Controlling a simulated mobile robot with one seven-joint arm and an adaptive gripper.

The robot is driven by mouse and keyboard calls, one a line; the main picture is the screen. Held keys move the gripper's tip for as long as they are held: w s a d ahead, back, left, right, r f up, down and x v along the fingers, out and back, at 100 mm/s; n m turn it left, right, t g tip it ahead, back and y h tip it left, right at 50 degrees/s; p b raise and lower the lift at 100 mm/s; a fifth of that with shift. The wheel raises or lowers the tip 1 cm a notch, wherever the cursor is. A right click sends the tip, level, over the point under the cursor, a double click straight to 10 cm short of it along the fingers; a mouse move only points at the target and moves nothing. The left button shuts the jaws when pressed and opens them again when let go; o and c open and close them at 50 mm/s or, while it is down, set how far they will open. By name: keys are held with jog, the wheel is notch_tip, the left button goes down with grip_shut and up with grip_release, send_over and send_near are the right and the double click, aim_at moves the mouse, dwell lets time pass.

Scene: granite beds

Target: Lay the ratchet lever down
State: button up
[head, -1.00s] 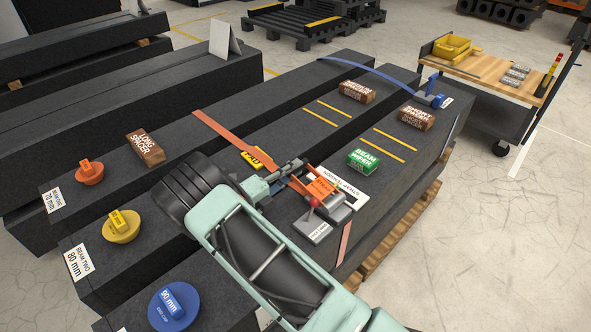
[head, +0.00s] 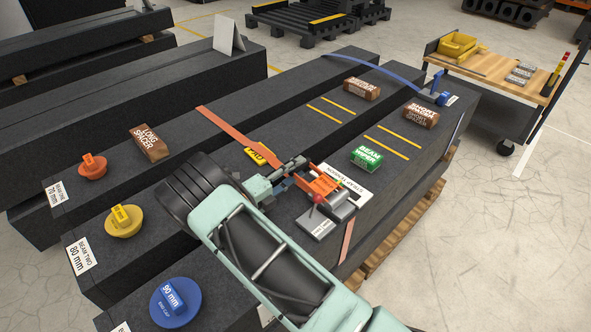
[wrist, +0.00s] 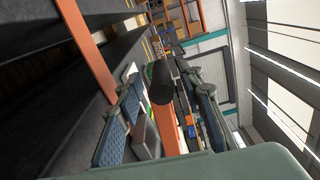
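The orange ratchet (head: 322,185) sits on the near beam, on the orange strap (head: 228,130). Its lever shows in the wrist view as an orange bar (wrist: 168,128) with a black round grip (wrist: 160,84), pointing up toward the camera. My gripper (head: 298,168) is close beside the ratchet in the head view. In the wrist view its two fingers (wrist: 166,108) stand apart on either side of the lever, with a gap visible on the right. Whether the left finger touches the lever is unclear. My arm hides part of the beam and ratchet.
A white strap tension card (head: 350,196) and a grey plate with a red-knobbed part (head: 316,226) lie close to the ratchet. A green beam wiper block (head: 366,158) is to the right. A blue ratchet (head: 436,92) stands at the far end.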

jog(key=shift+r, duration=0.1)
jog(key=v, duration=1.2)
